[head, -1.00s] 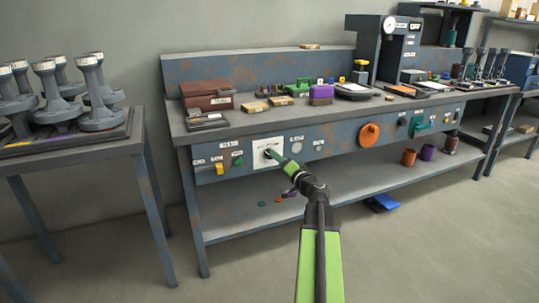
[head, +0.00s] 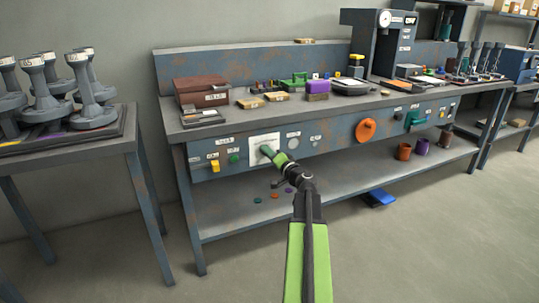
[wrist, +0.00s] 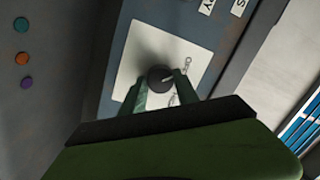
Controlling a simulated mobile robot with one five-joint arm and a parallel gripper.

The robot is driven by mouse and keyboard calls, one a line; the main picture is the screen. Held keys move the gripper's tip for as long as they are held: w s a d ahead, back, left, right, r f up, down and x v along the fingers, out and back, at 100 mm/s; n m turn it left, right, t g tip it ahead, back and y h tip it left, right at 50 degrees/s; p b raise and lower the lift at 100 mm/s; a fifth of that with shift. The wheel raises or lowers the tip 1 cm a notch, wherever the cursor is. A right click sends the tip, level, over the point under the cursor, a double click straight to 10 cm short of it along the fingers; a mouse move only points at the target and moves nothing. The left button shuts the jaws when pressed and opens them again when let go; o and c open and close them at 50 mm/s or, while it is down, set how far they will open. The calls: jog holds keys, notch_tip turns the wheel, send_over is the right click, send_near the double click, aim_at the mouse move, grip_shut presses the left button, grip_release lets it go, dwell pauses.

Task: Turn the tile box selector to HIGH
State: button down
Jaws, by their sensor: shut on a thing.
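The selector's white plate (head: 255,141) is on the front panel of the blue-grey workbench, left of centre in the head view. In the wrist view the plate (wrist: 135,62) lies tilted, with a dark round knob (wrist: 160,77) that has a pale pointer mark. The mark points to the right and slightly up in that view. My gripper (head: 267,151) reaches the plate. In the wrist view its green fingers (wrist: 162,90) are on both sides of the knob, shut on it.
A yellow switch (head: 214,165) and a green button (head: 234,159) sit left of the plate. A round grey dial (head: 293,144) and an orange wheel (head: 366,130) are to its right. The lower shelf (head: 235,209) runs underneath. A table with grey stands is at left.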

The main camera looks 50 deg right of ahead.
jog(key=shift+s+d+m, duration=0.1)
jog(key=shift+d+m, duration=0.05)
jog(key=shift+m, duration=0.35)
jog(key=shift+a+f+m+t+h+b, duration=0.1)
jog(key=shift+m+h+b, duration=0.4)
jog(key=shift+m, duration=2.55)
jog(key=shift+a+m+t+h+b, duration=0.1)
jog(key=shift+m+h+b, duration=0.4)
jog(key=shift+m, duration=2.5)
jog(key=shift+f+m+t+h+b, duration=0.1)
jog(key=shift+m+h+b, duration=0.4)
jog(key=shift+m, duration=2.55)
jog(key=c, duration=0.9)
grip_release()
jog(key=shift+a, duration=0.1)
